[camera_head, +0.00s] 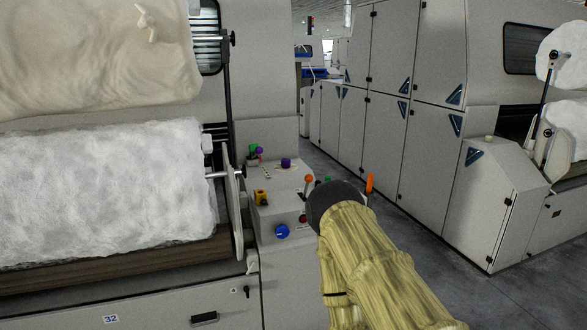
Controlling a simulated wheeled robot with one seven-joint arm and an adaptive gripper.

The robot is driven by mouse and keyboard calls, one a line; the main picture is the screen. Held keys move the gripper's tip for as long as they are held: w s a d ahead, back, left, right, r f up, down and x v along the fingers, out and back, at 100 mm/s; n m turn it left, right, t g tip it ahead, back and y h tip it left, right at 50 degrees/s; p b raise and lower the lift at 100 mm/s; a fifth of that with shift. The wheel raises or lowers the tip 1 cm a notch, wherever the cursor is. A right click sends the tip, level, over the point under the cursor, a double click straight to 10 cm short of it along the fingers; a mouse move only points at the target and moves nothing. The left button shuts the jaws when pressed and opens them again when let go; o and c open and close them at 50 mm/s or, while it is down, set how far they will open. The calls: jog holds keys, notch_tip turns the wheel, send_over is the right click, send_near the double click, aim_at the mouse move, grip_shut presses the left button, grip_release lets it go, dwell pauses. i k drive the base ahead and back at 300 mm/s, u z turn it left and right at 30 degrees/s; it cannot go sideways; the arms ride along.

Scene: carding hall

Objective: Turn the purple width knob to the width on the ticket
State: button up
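A purple knob (286,162) stands on the sloped top of a grey control console (274,195), left of my arm. A smaller purple piece (260,149) shows at the console's back left, beside a green one. I cannot tell from their size which is the width knob. My gripper (333,197) is at the end of my yellow-sleeved arm, right of the console. Its dark end shows, but its fingers are mostly hidden, so open or shut cannot be seen. It appears apart from the purple knob. I see no readable ticket.
The console also bears a blue knob (282,231), a yellow switch (261,197) and an orange-topped lever (308,180). An orange upright piece (369,183) shows right of my gripper. White fibre rolls (105,195) fill the left. Grey floor (400,225) lies open to the right.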

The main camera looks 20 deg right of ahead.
aim_at(285, 163)
jog(key=u, duration=0.05)
jog(key=k, duration=0.7)
jog(key=z, duration=0.95)
jog(key=i, duration=1.05)
jog(key=z, duration=0.45)
jog(key=i, duration=1)
jog(key=u, duration=1.1)
jog(key=i, duration=0.75)
jog(key=u, duration=0.8)
